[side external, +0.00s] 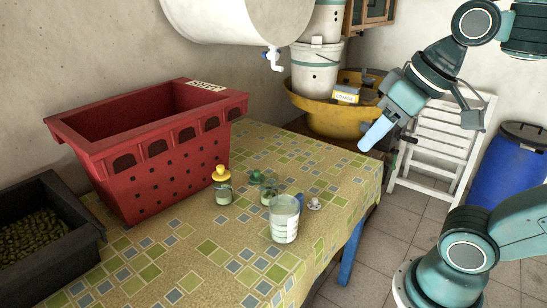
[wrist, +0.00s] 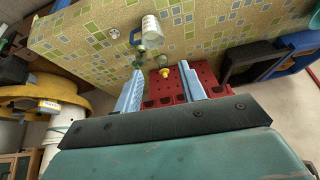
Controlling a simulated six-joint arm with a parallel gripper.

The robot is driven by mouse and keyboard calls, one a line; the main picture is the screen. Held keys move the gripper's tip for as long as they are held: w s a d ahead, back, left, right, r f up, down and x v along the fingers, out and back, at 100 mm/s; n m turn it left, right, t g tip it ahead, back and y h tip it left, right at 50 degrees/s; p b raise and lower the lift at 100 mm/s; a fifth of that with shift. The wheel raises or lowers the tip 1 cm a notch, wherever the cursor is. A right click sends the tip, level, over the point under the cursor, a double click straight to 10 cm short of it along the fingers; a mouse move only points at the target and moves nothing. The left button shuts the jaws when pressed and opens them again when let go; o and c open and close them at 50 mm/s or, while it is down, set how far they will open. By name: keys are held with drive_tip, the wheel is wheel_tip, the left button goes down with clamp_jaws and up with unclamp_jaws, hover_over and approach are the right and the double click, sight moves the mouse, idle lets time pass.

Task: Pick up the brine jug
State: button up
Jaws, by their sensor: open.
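The jug (side external: 284,222), a clear, pale vessel with white markings and a blue handle, stands upright near the front edge of the patterned tablecloth. It also shows at the top of the wrist view (wrist: 151,27), its blue handle on the left. My gripper (side external: 375,134) is in the air above the table's right end, well apart from the jug and higher than it. In the wrist view my gripper's two light-blue fingers (wrist: 160,68) are spread wide with nothing held between them.
A red crate (side external: 160,165) and a black crate of olives (side external: 88,232) are left. A yellow basin (side external: 325,115) is behind.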

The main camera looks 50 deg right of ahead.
drive_tip(key=w+m+y, duration=0.1)
drive_tip(key=w+m, duration=0.6)
drive_tip(key=w, duration=0.1)
drive_tip(key=m+t+y, duration=0.2)
drive_tip(key=m+y, duration=0.2)
drive_tip(key=m, duration=0.7)
hover_over(294, 207)
drive_tip(key=s, duration=0.5)
drive_tip(key=f, duration=0.2)
drive_tip(key=w+d+r+m+t+y, duration=0.2)
drive_tip(key=d+m+t+y, duration=0.15)
drive_tip(key=d+m, duration=0.6)
drive_tip(key=shift+m+h, duration=0.35)
drive_tip(key=shift+m, duration=0.5)
drive_tip(key=f, duration=1.1)
drive_tip(key=a+f, duration=0.1)
drive_tip(key=f, duration=2.1)
drive_tip(key=shift+s+a+f, duration=0.1)
drive_tip(key=shift+a, duration=0.05)
drive_tip(key=shift+x, duration=1.25)
drive_tip(key=shift+a, duration=0.1)
drive_tip(key=shift+x, duration=2.45)
